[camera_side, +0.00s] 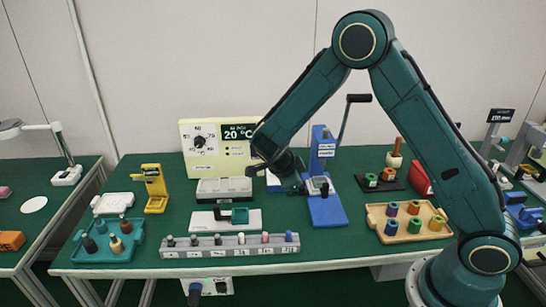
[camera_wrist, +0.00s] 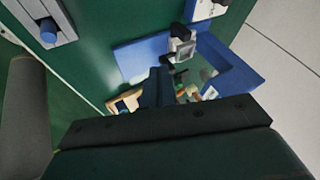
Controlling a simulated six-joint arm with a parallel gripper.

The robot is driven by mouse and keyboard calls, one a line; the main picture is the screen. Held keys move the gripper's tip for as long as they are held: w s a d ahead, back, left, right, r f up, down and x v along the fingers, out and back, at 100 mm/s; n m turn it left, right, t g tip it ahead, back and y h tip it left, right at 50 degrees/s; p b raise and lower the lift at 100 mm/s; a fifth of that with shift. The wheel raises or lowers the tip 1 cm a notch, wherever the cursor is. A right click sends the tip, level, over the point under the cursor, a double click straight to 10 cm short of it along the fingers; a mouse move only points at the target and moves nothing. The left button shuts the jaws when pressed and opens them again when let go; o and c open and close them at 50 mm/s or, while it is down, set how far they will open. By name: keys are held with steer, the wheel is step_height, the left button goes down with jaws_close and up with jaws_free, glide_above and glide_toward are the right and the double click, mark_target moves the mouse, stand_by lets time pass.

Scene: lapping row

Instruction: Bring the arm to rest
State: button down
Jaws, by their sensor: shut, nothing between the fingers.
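My gripper (camera_side: 300,188) hangs at the end of my arm, just left of the blue hand press (camera_side: 325,209) in the side view. Its fingers are small and dark there. In the wrist view the dark fingers (camera_wrist: 156,86) are together, with nothing held between them. The blue press with its grey clamp (camera_wrist: 182,46) shows beyond them. I cannot tell from these views how far the fingertips are from the press. My arm is bent, its elbow high above the bench.
The green bench (camera_side: 345,245) holds a grey peg rail (camera_side: 230,248), a teal tray (camera_side: 108,245), a yellow stand (camera_side: 155,190) and a temperature display (camera_side: 220,148). A wooden tray with coloured spools (camera_side: 407,222) stands beside my arm.

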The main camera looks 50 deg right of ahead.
steer(key=s+a+r+n+t+y, duration=0.1)
steer(key=s+a+r+n+y, duration=0.1)
steer(key=s+r+n, duration=0.5)
steer(key=s+a+r+n+t+y, duration=0.15)
steer(key=s+r+n, duration=0.3)
steer(key=r, duration=0.55)
steer(key=s+a+r+n+t+y, duration=0.1)
steer(key=s+a+r+n+y, duration=0.1)
steer(key=s+n, duration=0.5)
steer(key=s+a+r+n+t+y, duration=0.1)
steer(key=s+a+r+n, duration=0.1)
steer(key=s+n, duration=0.4)
steer(key=shift+s+r+n+y, duration=0.35)
steer(key=shift+s+r, duration=0.2)
steer(key=shift+s, duration=0.15)
